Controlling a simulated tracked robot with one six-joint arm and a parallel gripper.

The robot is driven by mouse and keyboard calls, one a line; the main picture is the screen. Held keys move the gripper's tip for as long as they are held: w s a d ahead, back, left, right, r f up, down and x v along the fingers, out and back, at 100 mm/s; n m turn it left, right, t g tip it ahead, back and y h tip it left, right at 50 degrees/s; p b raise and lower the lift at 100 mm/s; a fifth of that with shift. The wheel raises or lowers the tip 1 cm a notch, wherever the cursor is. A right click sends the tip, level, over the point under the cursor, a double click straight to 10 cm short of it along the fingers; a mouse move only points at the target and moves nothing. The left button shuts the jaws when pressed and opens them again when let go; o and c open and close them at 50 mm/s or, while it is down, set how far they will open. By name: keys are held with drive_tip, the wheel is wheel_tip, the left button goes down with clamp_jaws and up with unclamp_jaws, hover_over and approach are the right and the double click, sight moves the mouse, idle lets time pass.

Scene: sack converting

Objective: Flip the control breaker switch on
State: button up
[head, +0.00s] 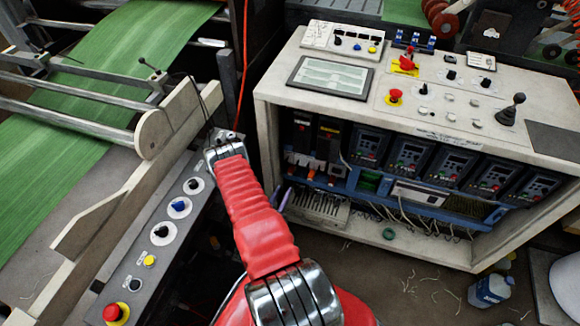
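A white control cabinet (268,88) stands at the right with its front open. Its sloped top carries a red and yellow rotary switch (405,63), a row of blue-based switches (413,42) and a white switch box (340,38). Inside at the left are two dark breaker-like units (314,138). No label is readable, so I cannot tell which one is the control breaker or its position. My gripper (222,138) is at the end of my red arm, left of the cabinet and apart from it. Its fingers are too small to read as open or shut.
A grey button panel (130,268) with a red stop button (115,313) lies left of my arm. Green sacking (130,50) runs over rollers at the left. A joystick (511,110) and red stop button (394,97) rise from the cabinet top. A bottle (488,291) stands on the floor.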

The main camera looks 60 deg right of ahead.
drive_tip(key=shift+w, duration=0.25)
drive_tip(key=w+d, duration=0.1)
drive_tip(key=d, duration=1.2)
drive_tip(key=shift+d, duration=0.35)
clamp_jaws()
